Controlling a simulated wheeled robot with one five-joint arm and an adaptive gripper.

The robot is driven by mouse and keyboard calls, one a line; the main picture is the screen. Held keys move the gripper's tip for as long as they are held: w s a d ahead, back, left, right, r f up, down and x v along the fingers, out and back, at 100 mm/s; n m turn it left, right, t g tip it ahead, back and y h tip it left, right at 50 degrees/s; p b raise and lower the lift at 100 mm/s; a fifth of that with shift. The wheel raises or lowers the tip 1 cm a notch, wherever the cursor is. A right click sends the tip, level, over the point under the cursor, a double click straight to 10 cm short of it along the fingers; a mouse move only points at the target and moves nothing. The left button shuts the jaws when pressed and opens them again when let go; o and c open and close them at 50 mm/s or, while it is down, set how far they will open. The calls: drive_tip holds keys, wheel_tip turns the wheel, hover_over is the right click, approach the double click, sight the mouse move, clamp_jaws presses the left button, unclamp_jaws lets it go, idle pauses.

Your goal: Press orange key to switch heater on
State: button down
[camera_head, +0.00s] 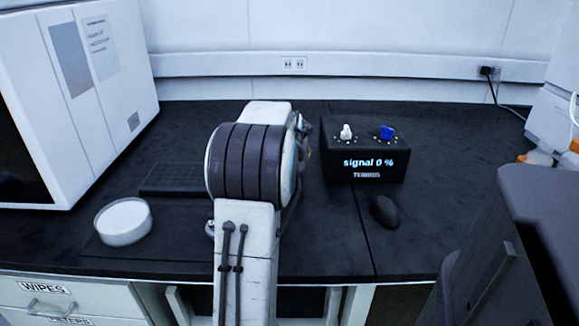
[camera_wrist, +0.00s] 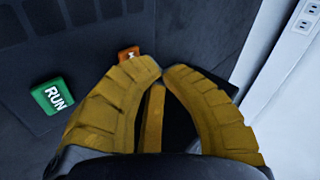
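The orange key (camera_wrist: 128,53) shows in the wrist view as a small block with a partly visible letter. Its lower part is hidden behind the left finger of my gripper (camera_wrist: 162,69). The yellow fingers curve in and their tips are together, with nothing seen between them. The fingertips appear just to the right of the orange key in the picture; I cannot tell whether they touch it. In the head view my arm hides both the key and the gripper.
A green RUN key (camera_wrist: 53,96) lies left of the orange one. In the head view, a black box (camera_head: 364,170) with a white and a blue knob reads "signal 0 %". A mouse (camera_head: 384,211), a keyboard (camera_head: 172,179) and a white round dish (camera_head: 123,222) stand on the black bench (camera_head: 330,245).

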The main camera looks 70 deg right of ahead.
drive_tip(key=shift+r+p, duration=2.35)
drive_tip(key=shift+r, duration=0.65)
drive_tip(key=shift+w+a, duration=0.1)
drive_tip(key=shift+w, duration=0.05)
drive_tip(key=w+a+r+n+t+y+p, duration=0.1)
drive_tip(key=w+a+r+n+p, duration=0.4)
drive_tip(key=a, duration=0.5)
drive_tip(key=w+a+r+n+t+y+p, duration=0.1)
drive_tip(key=w+a+r+n+y+p, duration=0.2)
drive_tip(key=w+a, duration=0.5)
drive_tip(key=w+a+r+n+t+p, duration=0.1)
drive_tip(key=w+a+r+n+p, duration=0.3)
drive_tip(key=a, duration=0.7)
drive_tip(key=s+a+r+n+y+p, duration=0.25)
drive_tip(key=a+n+p, duration=0.4)
drive_tip(key=a, duration=0.85)
drive_tip(key=s+a+r+n+g+y+p, duration=0.1)
drive_tip(key=s+a+n+p, duration=0.3)
drive_tip(key=s+a+n, duration=0.5)
drive_tip(key=a+r+n+y, duration=0.1)
drive_tip(key=a, duration=0.2)
drive_tip(key=shift+a+n+g, duration=0.2)
drive_tip(key=shift+n+g, duration=0.1)
drive_tip(key=shift+n, duration=0.05)
